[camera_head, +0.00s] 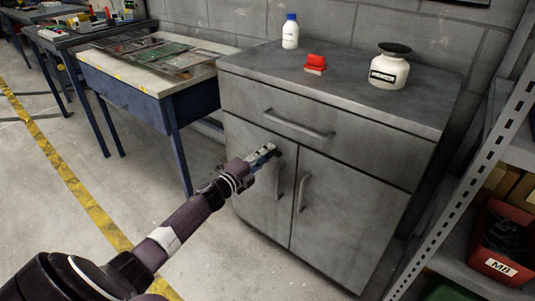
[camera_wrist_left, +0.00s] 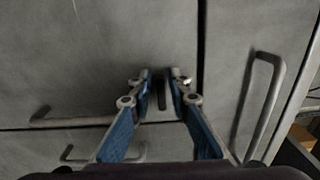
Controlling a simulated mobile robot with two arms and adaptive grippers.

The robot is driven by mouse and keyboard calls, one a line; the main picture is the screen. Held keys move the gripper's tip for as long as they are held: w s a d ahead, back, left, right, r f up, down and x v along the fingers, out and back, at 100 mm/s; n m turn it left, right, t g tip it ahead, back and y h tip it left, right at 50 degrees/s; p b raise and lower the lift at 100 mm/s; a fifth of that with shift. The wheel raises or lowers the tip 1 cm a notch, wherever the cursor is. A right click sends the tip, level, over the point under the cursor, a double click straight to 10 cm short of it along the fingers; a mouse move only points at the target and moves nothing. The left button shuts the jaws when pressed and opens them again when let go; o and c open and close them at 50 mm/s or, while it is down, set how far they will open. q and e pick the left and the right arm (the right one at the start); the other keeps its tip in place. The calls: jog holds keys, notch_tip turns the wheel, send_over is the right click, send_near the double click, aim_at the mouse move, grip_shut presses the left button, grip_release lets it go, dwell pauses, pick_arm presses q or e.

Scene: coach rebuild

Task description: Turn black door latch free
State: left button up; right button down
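The black door latch (camera_wrist_left: 162,97) is a small dark bar on the front of the grey cabinet (camera_head: 350,205), near the top inner corner of the left door (camera_head: 245,190). In the head view, a dark bit of it (camera_head: 276,151) shows just past my left fingertips. My left gripper (camera_head: 267,155) reaches the door from the left. In the left wrist view, my left gripper (camera_wrist_left: 164,90) has its fingertips on either side of the latch, with a gap between them. I cannot tell whether they touch it. My right gripper is not in view.
The drawer handle (camera_head: 298,125) is above the latch, and two door handles (camera_head: 301,193) sit below it. A white bottle (camera_head: 290,35), a red object (camera_head: 315,63) and a white jar (camera_head: 389,70) stand on top. A metal shelf (camera_head: 480,160) is at right; floor is clear in front.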

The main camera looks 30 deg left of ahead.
pick_arm(q)
jog(key=shift+o, duration=0.6)
jog(key=s, duration=1.2)
jog(key=shift+a, duration=0.45)
